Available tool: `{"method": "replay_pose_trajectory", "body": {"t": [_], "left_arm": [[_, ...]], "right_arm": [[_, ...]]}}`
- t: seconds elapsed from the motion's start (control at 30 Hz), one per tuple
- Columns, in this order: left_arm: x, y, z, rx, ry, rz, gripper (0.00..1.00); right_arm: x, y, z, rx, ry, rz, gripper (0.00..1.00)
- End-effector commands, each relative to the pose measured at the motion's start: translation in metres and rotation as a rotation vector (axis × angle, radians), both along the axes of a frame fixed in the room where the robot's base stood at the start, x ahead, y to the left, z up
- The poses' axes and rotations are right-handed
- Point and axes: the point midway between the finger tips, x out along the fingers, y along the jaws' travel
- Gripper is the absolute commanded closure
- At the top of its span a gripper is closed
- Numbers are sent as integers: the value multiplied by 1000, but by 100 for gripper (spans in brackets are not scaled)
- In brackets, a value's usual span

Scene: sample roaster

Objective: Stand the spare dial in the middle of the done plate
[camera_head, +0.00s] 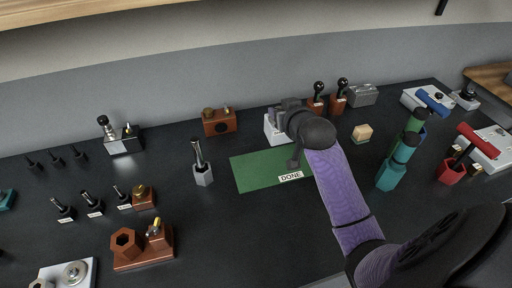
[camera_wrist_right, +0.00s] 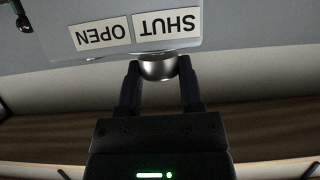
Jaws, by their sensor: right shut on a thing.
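The done plate (camera_head: 255,172) is a flat green rectangle on the dark bench, with a white DONE label at its front right; nothing stands on its bare part. My right gripper (camera_head: 283,112) is over a light grey box (camera_head: 272,131) at the plate's back edge. In the right wrist view, my right gripper (camera_wrist_right: 158,70) is shut on a round silver knob (camera_wrist_right: 158,66) next to a grey panel (camera_wrist_right: 225,25) labelled SHUT and OPEN, upside down. I cannot tell whether this knob is the spare dial. My left gripper is not in view.
A grey hexagonal holder with a handle (camera_head: 202,174) stands left of the plate. Brown blocks (camera_head: 220,122) stand at the back. The bench in front of the plate is clear.

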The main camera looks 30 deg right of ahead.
Motion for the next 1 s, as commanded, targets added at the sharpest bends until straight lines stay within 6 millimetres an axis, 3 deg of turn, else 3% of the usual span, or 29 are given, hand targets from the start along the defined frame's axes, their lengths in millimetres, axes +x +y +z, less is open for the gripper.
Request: {"method": "replay_pose_trajectory", "body": {"t": [0.2,0.5,0.83,0.87,1.0], "left_arm": [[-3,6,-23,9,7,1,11],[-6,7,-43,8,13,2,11],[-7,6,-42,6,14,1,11],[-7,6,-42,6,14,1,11],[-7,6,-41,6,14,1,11]], "right_arm": [[-2,-3,-52,0,4,-10,100],[-1,-2,-99,0,2,-9,100],[-1,-2,-101,-1,-2,-7,100],[-1,-2,-102,0,1,-7,50],[-1,-2,-102,0,1,-7,21]]}}
